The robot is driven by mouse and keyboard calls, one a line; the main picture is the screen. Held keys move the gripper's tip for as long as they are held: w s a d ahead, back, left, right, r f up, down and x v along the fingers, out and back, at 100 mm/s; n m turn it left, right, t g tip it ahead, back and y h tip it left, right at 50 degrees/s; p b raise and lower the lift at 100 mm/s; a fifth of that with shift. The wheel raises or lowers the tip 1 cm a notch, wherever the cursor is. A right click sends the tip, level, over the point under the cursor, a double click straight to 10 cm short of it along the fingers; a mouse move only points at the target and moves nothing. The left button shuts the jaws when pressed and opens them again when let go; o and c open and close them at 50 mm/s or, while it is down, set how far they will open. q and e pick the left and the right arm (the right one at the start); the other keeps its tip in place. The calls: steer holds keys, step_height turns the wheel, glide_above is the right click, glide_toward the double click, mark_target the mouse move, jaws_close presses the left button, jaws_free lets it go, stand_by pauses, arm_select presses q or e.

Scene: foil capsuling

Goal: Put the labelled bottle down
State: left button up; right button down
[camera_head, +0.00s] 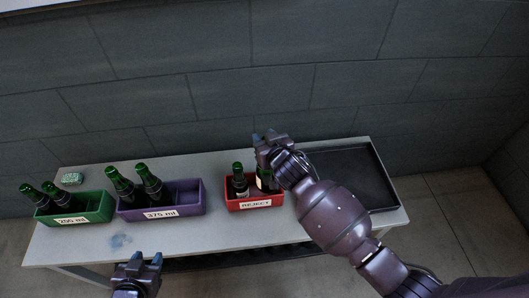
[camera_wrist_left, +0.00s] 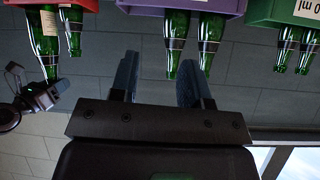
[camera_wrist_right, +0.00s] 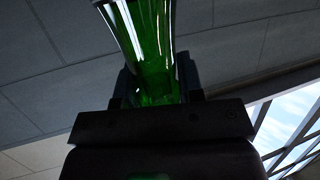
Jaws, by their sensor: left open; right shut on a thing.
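The labelled bottle (camera_head: 261,183) is dark green with a pale label. It is upright at the right end of the red REJECT bin (camera_head: 234,206), its base hidden by the bin wall, so I cannot tell if it touches the bottom. My right gripper (camera_head: 269,140) is shut on its upper part; green glass (camera_wrist_right: 150,60) fills the jaws in the right wrist view. The bottle also shows in the left wrist view (camera_wrist_left: 45,45), upside down. A second bottle (camera_head: 239,182) stands beside it in the bin. My left gripper (camera_head: 137,262) is open and empty before the table's front edge.
A purple 375 ml bin (camera_head: 188,200) and a green 250 ml bin (camera_head: 98,208) hold two bottles each, left of the red bin. A black tray (camera_head: 362,165) lies empty at right, partly behind my right arm. A small green item (camera_head: 72,179) lies at back left.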

steer(key=shift+f, duration=1.15)
step_height(320, 180, down, 3)
steer(key=shift+f+b, duration=0.2)
steer(key=shift+b, duration=0.5)
steer(key=shift+f, duration=0.15)
arm_select(q)
steer(key=shift+w+d+f, duration=0.1)
steer(key=shift+w+f, duration=0.1)
steer(key=shift+f, duration=0.45)
arm_select(e)
steer(key=c, duration=0.7)
jaws_free()
steer(key=shift+c, duration=0.2)
